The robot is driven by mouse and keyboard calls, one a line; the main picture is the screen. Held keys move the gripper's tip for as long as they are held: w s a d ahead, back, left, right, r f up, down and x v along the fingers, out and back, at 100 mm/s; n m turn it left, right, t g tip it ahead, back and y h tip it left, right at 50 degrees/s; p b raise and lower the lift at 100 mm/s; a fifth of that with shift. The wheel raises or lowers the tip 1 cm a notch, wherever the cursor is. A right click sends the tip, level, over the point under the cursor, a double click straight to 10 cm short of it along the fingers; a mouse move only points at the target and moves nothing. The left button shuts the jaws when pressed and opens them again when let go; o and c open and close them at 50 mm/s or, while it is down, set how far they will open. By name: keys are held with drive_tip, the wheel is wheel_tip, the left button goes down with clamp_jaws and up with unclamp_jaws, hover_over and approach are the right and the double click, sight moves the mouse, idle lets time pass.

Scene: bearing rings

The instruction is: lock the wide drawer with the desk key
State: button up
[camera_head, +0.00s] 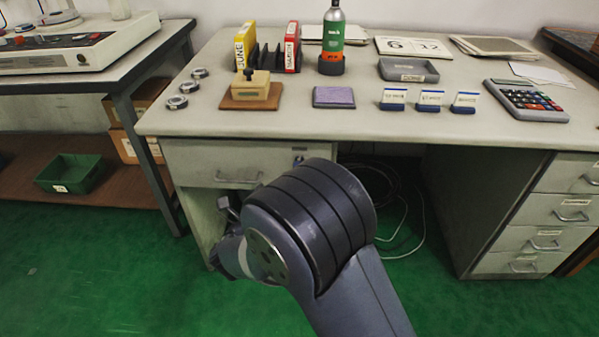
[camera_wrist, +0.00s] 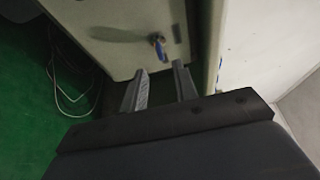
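The wide drawer (camera_head: 205,158) is under the left part of the desk top and looks shut; its pale front (camera_wrist: 110,15) also shows in the wrist view. A small key with blue and orange on it (camera_wrist: 158,45) is at the drawer front, beside a small dark round spot. A small bluish bit of it (camera_head: 298,159) shows at the drawer's right end in the head view. I cannot tell which way the key is turned. My gripper (camera_wrist: 159,68) is open and empty, its fingertips just short of the key. My arm mostly hides the gripper in the head view.
A drawer stack (camera_head: 560,213) stands at the right. Loose cables (camera_head: 405,225) hang in the open knee space. A side table with a green bin (camera_head: 75,173) is left.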

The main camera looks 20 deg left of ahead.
drive_tip(key=w+d+b, duration=0.1)
drive_tip(key=w, duration=0.6)
drive_tip(key=shift+w, duration=0.1)
drive_tip(key=shift+c, duration=0.5)
clamp_jaws()
